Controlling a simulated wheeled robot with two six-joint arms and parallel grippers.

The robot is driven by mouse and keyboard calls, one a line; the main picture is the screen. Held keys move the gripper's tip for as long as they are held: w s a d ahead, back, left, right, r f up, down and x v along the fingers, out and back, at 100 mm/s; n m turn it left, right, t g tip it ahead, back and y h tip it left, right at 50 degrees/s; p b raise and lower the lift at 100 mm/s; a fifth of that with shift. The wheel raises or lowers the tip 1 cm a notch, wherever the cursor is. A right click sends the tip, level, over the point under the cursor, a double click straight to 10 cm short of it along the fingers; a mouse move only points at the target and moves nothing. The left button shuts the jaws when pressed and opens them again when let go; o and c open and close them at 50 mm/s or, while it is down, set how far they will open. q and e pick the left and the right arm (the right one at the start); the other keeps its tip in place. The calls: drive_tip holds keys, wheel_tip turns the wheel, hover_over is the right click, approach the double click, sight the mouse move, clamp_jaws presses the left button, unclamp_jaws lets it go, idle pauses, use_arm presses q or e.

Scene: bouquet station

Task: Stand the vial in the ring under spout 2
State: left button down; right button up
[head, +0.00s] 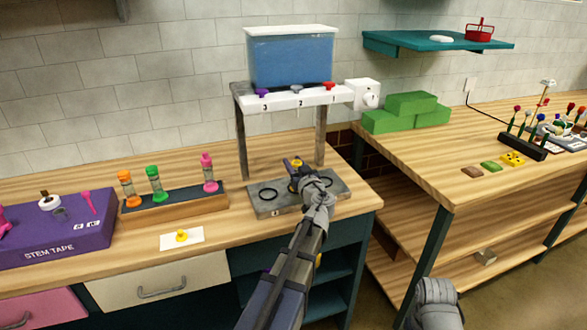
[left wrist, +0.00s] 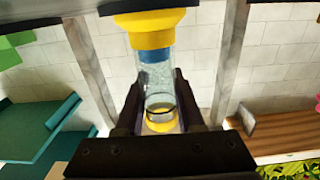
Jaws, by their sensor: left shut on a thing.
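The vial (left wrist: 158,88) is clear with yellow ends and a blue band inside. It sits between the two fingers of my left gripper (left wrist: 158,106), which is shut on it. In the head view, its yellow end (head: 296,163) shows just past my left gripper (head: 300,178), in front of the dispenser between its posts. One dark ring (head: 268,195) shows on the grey base plate (head: 262,208), left of my gripper. Spout 2 (head: 298,107) is on the white bar above. My gripper and arm hide the plate's middle, so I cannot tell whether the vial touches it.
A rack (head: 180,208) with several capped vials stands left of the plate. A yellow piece (head: 182,236) lies on a white card in front. A purple stem tape box (head: 60,232) is at far left. Grey posts (head: 241,140) flank the plate.

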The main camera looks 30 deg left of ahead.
use_arm(q)
drive_tip(key=shift+f, duration=0.1)
drive_tip(key=c, duration=0.5)
unclamp_jaws()
drive_tip(key=shift+r, duration=0.2)
drive_tip(key=shift+s+d, duration=0.2)
drive_tip(key=shift+d, duration=0.05)
drive_tip(key=v, duration=1.1)
drive_tip(key=shift+s+d, duration=0.15)
